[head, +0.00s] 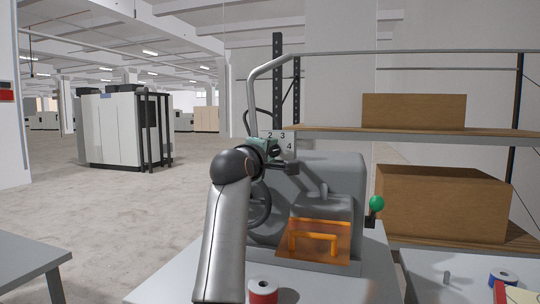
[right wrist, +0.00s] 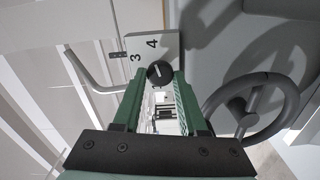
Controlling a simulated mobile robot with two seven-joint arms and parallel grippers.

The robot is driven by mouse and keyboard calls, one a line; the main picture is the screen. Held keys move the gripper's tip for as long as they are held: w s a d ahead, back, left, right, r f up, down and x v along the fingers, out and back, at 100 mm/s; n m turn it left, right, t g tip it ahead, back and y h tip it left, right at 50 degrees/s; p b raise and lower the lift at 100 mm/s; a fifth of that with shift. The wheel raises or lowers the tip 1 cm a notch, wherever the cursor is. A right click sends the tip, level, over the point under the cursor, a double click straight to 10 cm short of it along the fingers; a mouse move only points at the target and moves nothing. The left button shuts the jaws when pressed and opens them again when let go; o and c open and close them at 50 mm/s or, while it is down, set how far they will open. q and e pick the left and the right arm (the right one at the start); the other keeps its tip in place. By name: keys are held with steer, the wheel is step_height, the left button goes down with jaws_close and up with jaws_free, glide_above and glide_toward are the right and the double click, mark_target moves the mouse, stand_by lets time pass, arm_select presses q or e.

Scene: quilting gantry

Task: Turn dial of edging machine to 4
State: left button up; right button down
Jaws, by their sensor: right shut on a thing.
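The grey edging machine (head: 345,175) stands on a table at the centre of the head view. Its dial plate (head: 289,137) shows the numbers 2, 3 and 4 near the top left of the machine. The right wrist view shows the plate with 3 and 4, and the round black dial (right wrist: 160,72) with a pale mark whose aim I cannot read surely. My right gripper (head: 266,148) is at the dial, its green fingers shut on it from both sides; they hide part of it in the head view. My left gripper is not in view.
A dark handwheel (right wrist: 257,105) is close beside the right fingers. A bent metal tube (head: 262,80) rises behind the dial. An orange guard (head: 318,228), a green-knobbed lever (head: 376,204) and a red spool (head: 263,291) are lower down. Shelves with boxes (head: 440,200) stand right.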

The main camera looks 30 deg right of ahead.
stand_by(0.5)
steer(key=shift+c, duration=2.3)
jaws_free()
steer(key=shift+s+a, duration=0.2)
steer(key=b+v, duration=0.2)
steer(key=v, duration=1)
steer(key=shift+b, duration=0.3)
